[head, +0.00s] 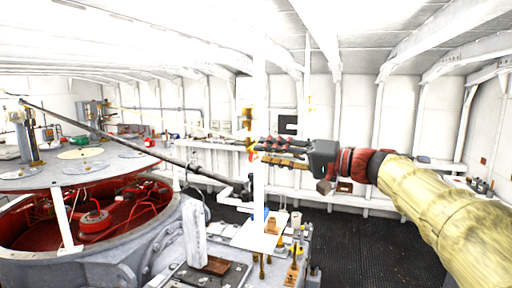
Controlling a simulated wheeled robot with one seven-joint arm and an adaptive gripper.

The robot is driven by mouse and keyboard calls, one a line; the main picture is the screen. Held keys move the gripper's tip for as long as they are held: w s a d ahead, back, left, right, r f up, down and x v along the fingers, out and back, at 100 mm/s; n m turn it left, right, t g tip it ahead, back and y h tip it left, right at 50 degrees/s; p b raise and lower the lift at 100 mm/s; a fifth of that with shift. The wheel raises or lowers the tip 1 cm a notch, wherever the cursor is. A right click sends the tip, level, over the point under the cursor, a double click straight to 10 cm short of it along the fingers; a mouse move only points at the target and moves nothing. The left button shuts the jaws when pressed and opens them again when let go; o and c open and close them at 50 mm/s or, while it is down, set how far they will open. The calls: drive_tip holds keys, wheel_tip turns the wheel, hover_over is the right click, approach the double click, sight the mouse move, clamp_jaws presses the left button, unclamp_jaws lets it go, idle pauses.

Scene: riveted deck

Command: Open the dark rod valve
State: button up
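A long dark rod (130,143) slopes from the upper left down toward the middle of the head view. Its lower right end meets a pale bent fitting (236,191) beside a white post. Which part is the valve's handle is too small to tell. My gripper (258,152) reaches in from the right, fingers pointing left, at the white post and above and right of the rod's lower end. It appears apart from the rod. The fingers are seen edge-on and blend with the background, so their opening is unclear. I see nothing held.
A white post (259,90) stands upright beside my fingertips. A large round machine (95,215) with a red interior fills the left. A grey block with small brass fittings (292,262) stands at the lower middle. Dark floor (365,245) is open at the right.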

drive_tip(key=shift+p+x, duration=0.45)
drive_tip(key=shift+x, duration=1.6)
drive_tip(key=shift+c, duration=0.2)
drive_tip(key=c, duration=0.7)
drive_tip(key=shift+r, duration=0.15)
clamp_jaws()
